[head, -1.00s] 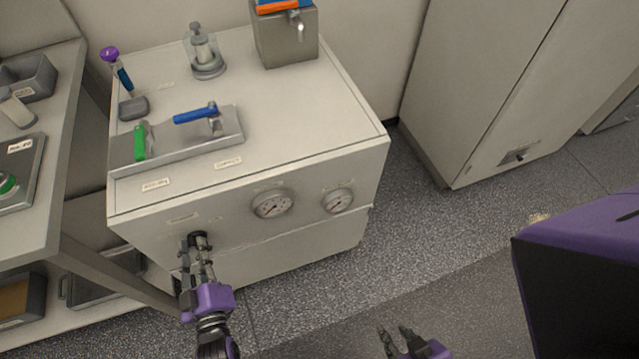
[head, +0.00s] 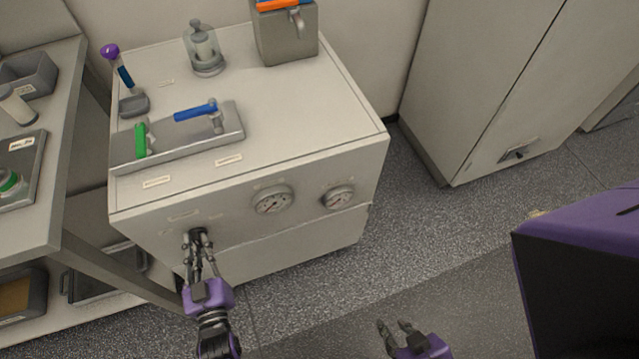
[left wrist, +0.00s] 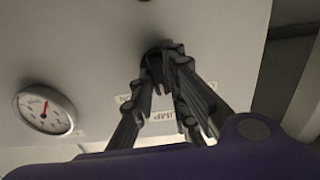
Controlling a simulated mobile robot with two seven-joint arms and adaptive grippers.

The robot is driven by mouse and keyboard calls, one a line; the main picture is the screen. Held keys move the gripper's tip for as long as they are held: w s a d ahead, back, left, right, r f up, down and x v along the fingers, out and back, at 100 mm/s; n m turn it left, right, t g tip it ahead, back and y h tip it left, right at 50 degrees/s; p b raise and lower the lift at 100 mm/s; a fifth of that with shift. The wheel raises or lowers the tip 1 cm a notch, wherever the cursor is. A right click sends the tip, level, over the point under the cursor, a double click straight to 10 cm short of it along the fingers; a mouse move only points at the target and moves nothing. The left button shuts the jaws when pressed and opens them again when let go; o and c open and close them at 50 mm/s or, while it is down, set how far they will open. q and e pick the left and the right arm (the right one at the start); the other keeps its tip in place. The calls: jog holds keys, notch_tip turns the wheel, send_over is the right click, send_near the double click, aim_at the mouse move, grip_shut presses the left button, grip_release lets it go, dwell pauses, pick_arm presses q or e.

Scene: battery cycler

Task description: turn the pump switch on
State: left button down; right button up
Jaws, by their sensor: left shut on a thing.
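The pump switch (head: 198,234) is a dark knob on the left of the front face of the white cabinet (head: 330,170). In the left wrist view the dark switch (left wrist: 153,60) is mostly hidden between the fingertips, near a label that reads PUMP (left wrist: 163,117). My left gripper (head: 199,250) reaches up to the front face and is shut on the switch; its fingers (left wrist: 162,72) also show in the left wrist view. The way the switch points cannot be made out. My right gripper (head: 394,328) is at the bottom of the head view, fingers apart and empty, away from the cabinet.
On the cabinet top are a tray with blue (head: 195,112) and green (head: 140,140) handles, a glass jar (head: 204,50) and a grey box (head: 287,38). A workbench (head: 55,190) stands close on the left.

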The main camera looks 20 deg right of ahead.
pick_arm(q)
jog(key=m, duration=0.6)
jog(key=shift+d, duration=0.1)
jog(key=shift+m, duration=0.3)
dwell(0.3)
jog(key=c, duration=1.7)
grip_release()
